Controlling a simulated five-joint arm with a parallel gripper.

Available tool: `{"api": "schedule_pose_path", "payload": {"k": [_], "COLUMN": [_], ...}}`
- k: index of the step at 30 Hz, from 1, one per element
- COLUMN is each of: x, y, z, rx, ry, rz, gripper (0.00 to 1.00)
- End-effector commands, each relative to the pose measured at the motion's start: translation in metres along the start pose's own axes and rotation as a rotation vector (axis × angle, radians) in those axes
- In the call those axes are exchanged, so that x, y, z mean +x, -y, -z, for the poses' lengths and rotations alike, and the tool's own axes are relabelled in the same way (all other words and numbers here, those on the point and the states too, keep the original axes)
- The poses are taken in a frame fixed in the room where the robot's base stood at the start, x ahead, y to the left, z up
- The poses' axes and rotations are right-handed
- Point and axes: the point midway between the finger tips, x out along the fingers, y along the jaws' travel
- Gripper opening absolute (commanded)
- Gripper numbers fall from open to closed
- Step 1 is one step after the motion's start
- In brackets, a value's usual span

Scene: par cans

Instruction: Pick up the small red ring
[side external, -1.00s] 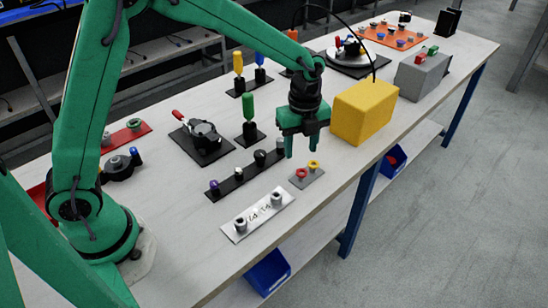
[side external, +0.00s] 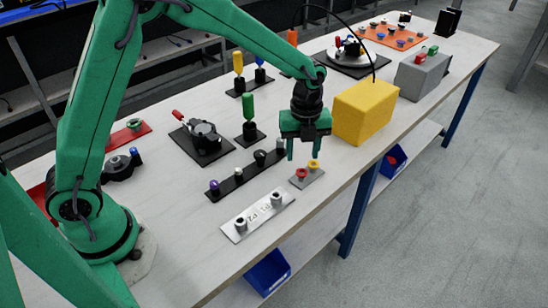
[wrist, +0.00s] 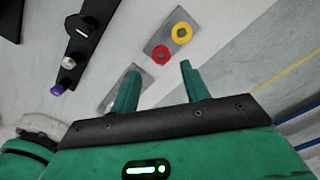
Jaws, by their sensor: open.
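The small red ring (side external: 301,173) sits on a small grey plate (side external: 308,180) on the table, beside a yellow ring (side external: 313,163). My green gripper (side external: 307,151) is above the plate, with its fingers pointing down, open and empty. In the wrist view the red ring (wrist: 161,54) lies beyond the fingertips, roughly between them in the picture. The yellow ring (wrist: 181,33) is up and to the right of it there. My gripper's fingers (wrist: 160,70) stand apart with nothing between them.
A silver plate with two posts (side external: 257,215) lies nearer the table's front edge. A black strip with several knobs (side external: 245,174) is to the left. A yellow block (side external: 363,112) stands close to the right of my gripper.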

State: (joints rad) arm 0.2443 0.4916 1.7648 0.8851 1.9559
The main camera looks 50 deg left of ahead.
Motion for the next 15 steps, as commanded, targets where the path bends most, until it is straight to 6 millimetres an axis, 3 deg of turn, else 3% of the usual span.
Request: {"api": "schedule_pose_path", "payload": {"k": [7,15], "x": [0.01,0.04], "y": [0.0,0.0], "z": [0.001,0.001], "rx": [0.0,0.0], "ry": [-0.001,-0.001], "rz": [-0.002,-0.003], "gripper": [0.46,0.46]}}
